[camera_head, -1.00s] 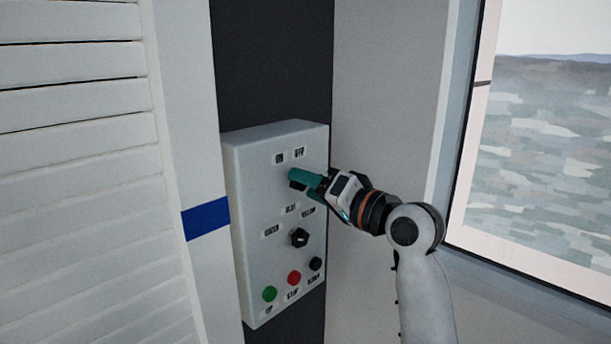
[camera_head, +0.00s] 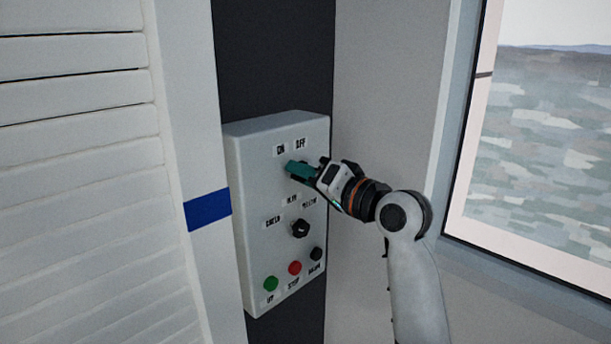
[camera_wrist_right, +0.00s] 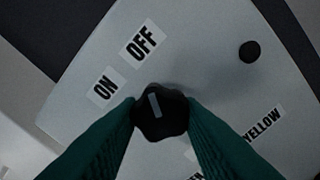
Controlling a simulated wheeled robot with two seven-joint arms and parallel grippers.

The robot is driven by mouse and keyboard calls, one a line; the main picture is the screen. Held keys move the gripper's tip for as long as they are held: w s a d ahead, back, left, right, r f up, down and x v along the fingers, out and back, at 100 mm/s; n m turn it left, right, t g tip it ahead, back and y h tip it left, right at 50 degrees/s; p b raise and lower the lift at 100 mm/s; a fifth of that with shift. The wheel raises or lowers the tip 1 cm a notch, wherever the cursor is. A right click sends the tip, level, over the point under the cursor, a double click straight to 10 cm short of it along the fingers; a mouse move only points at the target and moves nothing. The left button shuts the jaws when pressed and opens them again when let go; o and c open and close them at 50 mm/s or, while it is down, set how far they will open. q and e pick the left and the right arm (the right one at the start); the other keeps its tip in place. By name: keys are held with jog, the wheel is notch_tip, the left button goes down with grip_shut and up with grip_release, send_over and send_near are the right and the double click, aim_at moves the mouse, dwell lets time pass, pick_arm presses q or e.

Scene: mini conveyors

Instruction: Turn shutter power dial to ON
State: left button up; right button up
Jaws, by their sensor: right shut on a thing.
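The black power dial (camera_wrist_right: 160,112) sits on the face of the grey control box, below the ON label (camera_head: 281,150) and the OFF label (camera_head: 300,145). In the right wrist view its pale pointer mark leans toward the OFF label (camera_wrist_right: 141,43) rather than the ON label (camera_wrist_right: 104,88). My right gripper (camera_head: 290,168) is at the dial, its teal fingers shut on it from both sides; they also show in the right wrist view (camera_wrist_right: 160,122). In the head view the fingers hide the dial. My left gripper is not in view.
The control box (camera_head: 257,205) also carries a lower black selector knob (camera_head: 301,229), a green button (camera_head: 270,284), a red button (camera_head: 295,268) and a black button (camera_head: 317,254). White slatted shutter (camera_head: 80,200) stands left, a window (camera_head: 540,150) right.

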jog(key=shift+w+d+n+b, duration=0.1)
jog(key=shift+n+b, duration=1.3)
jog(key=shift+n, duration=4.4)
jog(key=o, duration=1)
jog(key=shift+c, duration=0.2)
